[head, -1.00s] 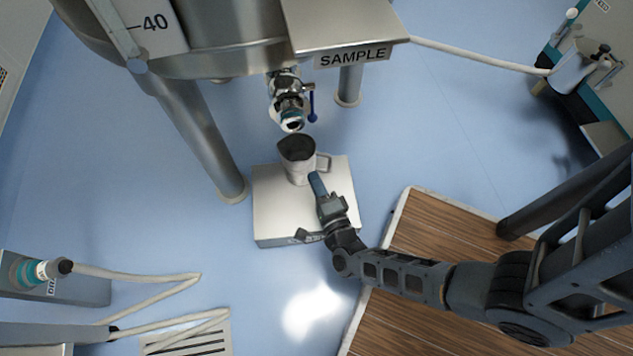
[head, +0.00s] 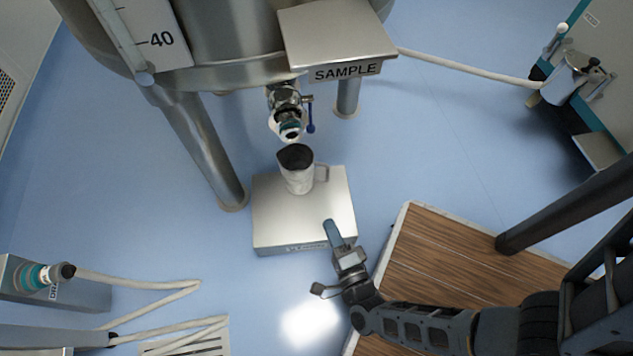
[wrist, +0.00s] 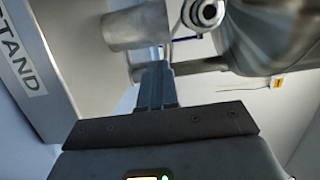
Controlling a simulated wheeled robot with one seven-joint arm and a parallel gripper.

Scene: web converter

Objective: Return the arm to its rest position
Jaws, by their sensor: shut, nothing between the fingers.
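My gripper (head: 330,226) is shut and empty, over the near right part of the metal stand in the head view. Its closed fingers (wrist: 156,80) point away from me in the wrist view. A grey metal jug (head: 298,175) with a dark opening and a handle on its right stands upright on the stand (head: 275,225). There is a clear gap between my fingers and the jug. In the wrist view the stand's "STAND" label (wrist: 22,62) shows at the left, and a metal cylinder that looks like the jug (wrist: 130,28) is beyond my fingers.
A valve (head: 288,125) with a blue lever hangs from the big tank (head: 225,60), above the jug. A "SAMPLE" shelf (head: 340,35) juts out from the tank. A tank leg (head: 205,150) is left of the stand. A wooden platform (head: 450,260) lies to the right. Hoses (head: 150,285) lie at lower left.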

